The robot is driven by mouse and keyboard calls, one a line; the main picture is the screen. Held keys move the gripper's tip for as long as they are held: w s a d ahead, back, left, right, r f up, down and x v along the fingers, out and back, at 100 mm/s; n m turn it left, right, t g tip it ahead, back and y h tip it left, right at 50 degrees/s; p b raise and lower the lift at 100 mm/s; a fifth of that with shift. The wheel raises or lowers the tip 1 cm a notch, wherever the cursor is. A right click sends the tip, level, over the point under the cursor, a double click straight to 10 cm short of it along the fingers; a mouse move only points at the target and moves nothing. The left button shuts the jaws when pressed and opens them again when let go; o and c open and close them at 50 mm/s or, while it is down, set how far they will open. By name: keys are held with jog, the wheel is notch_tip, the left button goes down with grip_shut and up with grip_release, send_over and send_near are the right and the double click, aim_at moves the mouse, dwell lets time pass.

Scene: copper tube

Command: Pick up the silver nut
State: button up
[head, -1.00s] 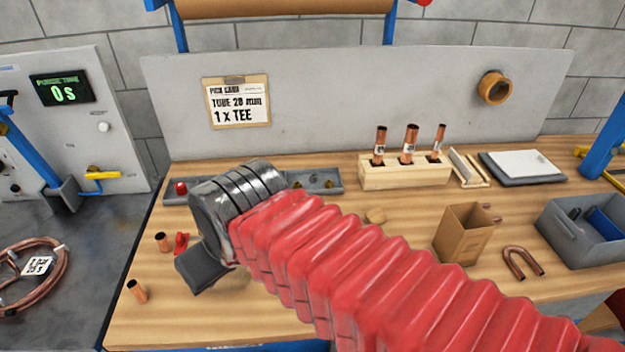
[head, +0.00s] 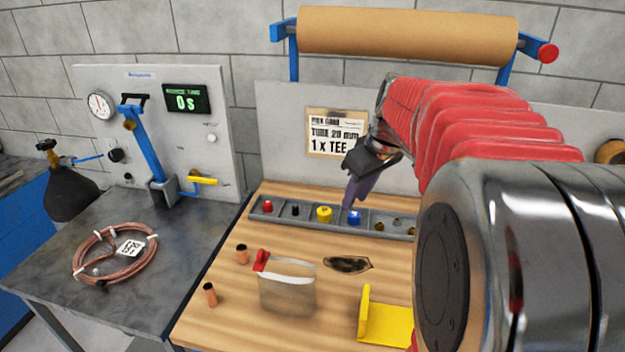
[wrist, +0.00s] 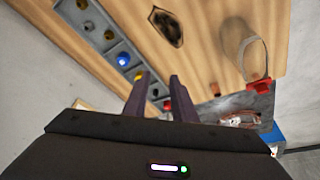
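My gripper (head: 352,200) hangs above the grey parts tray at the back of the bench, fingers pointing down. In the wrist view my gripper (wrist: 159,78) shows two dark fingers spread apart with nothing between them. The tray (head: 283,219) crosses the upper left of the wrist view (wrist: 98,62). It holds a red, a black, a yellow and a blue piece, and small brassy or grey pieces to their right. My arm hides the tray's right end.
A clear bag with a red clip (head: 287,287), a dark-centred patch (head: 348,264), two short copper tubes (head: 242,254) and a yellow bracket (head: 388,322) are on the bench. A copper coil (head: 115,253) lies on the left table. A backboard (head: 280,140) rises behind the tray.

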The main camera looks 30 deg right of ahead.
jog(key=d+f, duration=0.2)
jog(key=d, duration=0.9)
jog(key=d+f+n, duration=0.1)
jog(key=d+f, duration=0.2)
jog(key=d, duration=0.8)
jog(key=shift+f+y, duration=0.25)
jog(key=shift+y, duration=0.15)
send_over(397, 218)
jog(key=s, duration=0.3)
jog(key=shift+w+d+f, duration=0.15)
jog(key=shift+f, duration=1.85)
jog(key=shift+w+d+f, duration=0.1)
jog(key=shift+d+f, duration=0.05)
jog(key=shift+f, duration=1.8)
jog(key=shift+x, duration=2.65)
jog(key=shift+c, duration=0.3)
